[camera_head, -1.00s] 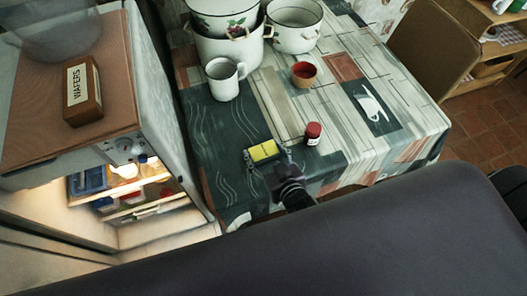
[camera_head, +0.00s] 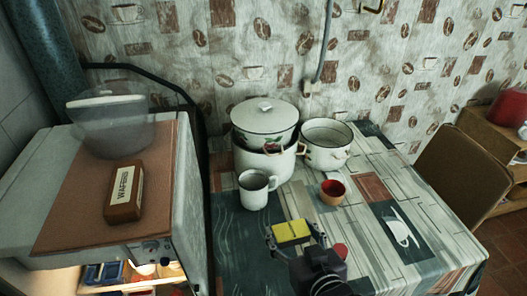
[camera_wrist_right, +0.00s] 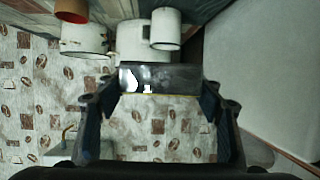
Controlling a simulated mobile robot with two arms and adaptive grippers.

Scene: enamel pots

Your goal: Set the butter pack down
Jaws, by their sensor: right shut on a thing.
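The butter pack (camera_head: 291,232) is a small yellow block in the head view, near the front part of the table (camera_head: 440,240). My right gripper (camera_head: 293,237) is shut on it, with one finger at each end. In the right wrist view the pack (camera_wrist_right: 160,78) shows as a dark, shiny slab between the two fingers (camera_wrist_right: 161,88). I cannot tell exactly how far the pack is above the tablecloth. My left gripper is not in view.
A white mug (camera_head: 256,189), large enamel pots (camera_head: 264,165) (camera_head: 327,145) and a red-brown cup (camera_head: 332,192) stand behind the pack.

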